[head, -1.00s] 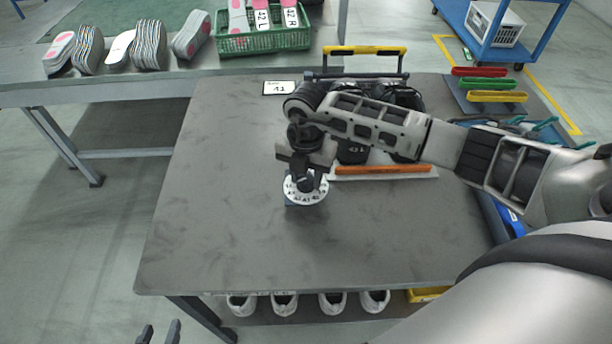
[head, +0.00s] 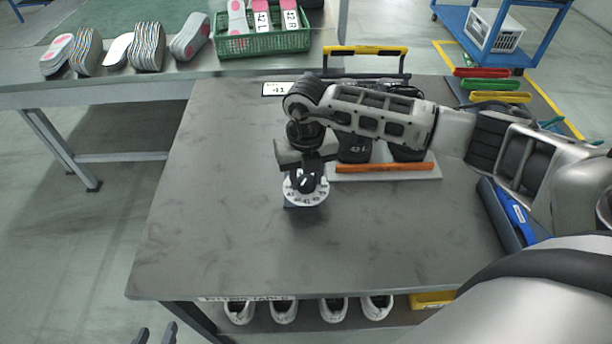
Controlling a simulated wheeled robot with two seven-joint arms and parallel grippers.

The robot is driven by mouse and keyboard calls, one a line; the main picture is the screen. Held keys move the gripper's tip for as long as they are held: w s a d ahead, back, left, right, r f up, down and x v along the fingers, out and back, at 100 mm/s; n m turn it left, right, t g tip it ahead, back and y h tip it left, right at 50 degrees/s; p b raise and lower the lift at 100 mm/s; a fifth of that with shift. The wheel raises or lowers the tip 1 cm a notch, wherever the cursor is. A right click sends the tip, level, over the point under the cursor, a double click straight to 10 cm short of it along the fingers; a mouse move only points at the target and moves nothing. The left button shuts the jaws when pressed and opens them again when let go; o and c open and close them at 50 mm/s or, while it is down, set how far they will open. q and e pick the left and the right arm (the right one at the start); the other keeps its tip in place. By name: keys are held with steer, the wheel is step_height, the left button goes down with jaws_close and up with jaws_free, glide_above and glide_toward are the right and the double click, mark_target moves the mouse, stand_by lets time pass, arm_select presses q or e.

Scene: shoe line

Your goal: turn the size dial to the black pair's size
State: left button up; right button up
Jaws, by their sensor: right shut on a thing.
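The size dial (head: 305,199) is a white disc with black numbers around its rim, on a small dark block on the grey table. My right gripper (head: 306,180) points down over it and is shut on the dial's dark knob, hiding most of the knob. The black pair (head: 354,149) stands behind on a white board with an orange front strip, partly hidden by my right arm; one shoe reads 42 L. A small white card (head: 278,89) at the back seems to read 41. My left gripper (head: 155,335) shows only its fingertips at the bottom edge, apart and empty.
The grey table (head: 210,210) is clear left of and in front of the dial. A blue case (head: 519,219) lies at the right edge. White shoes (head: 284,309) sit on a shelf below. A green basket (head: 262,41) stands on the back bench.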

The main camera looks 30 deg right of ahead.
mark_target(306, 180)
stand_by(0.4)
steer(key=o, duration=1)
step_height(306, 180, up, 16)
steer(key=shift+b, duration=0.3)
steer(key=shift+s, duration=0.1)
